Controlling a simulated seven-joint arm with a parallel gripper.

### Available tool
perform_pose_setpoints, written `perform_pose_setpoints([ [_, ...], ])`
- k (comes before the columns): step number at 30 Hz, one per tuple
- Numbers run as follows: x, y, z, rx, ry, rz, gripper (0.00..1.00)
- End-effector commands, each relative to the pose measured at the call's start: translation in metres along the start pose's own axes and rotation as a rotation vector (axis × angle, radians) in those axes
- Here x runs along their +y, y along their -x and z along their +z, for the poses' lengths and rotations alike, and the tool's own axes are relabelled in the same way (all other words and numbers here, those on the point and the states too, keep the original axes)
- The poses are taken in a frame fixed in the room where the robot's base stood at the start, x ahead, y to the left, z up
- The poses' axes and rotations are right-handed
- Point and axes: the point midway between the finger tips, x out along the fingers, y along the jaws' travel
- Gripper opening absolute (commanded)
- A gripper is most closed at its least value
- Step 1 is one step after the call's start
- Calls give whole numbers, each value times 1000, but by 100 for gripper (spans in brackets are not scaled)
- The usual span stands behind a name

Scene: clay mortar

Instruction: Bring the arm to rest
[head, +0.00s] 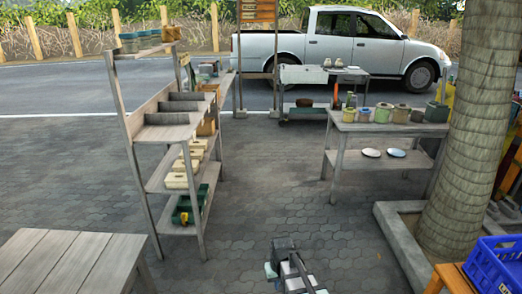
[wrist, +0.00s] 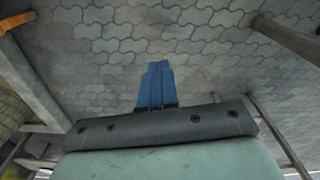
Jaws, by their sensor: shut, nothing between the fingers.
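My gripper shows in the wrist view with its blue fingers (wrist: 156,84) pressed together and nothing between them. Behind the fingers only grey paving shows. In the head view part of my arm (head: 290,268) is at the bottom centre, low over the paving. The fingertips cannot be made out there. The arm touches no object that I can see.
A wooden shelf rack (head: 160,185) with boxes stands to the left, and a bare slatted table (head: 70,262) at front left. A table (head: 385,128) with pots stands right of centre. A tree trunk (head: 470,130) and blue crate (head: 495,265) are at right. The middle paving is clear.

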Motion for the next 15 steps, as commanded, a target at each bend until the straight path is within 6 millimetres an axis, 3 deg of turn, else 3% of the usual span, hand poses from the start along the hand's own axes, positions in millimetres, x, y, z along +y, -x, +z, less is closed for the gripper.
perform_pose_setpoints([
  [1,17,-2,18,-5,-34,1,0],
  [6,54,-10,51,-14,-116,5,0],
  [15,92,-22,96,-34,-217,7,0],
])
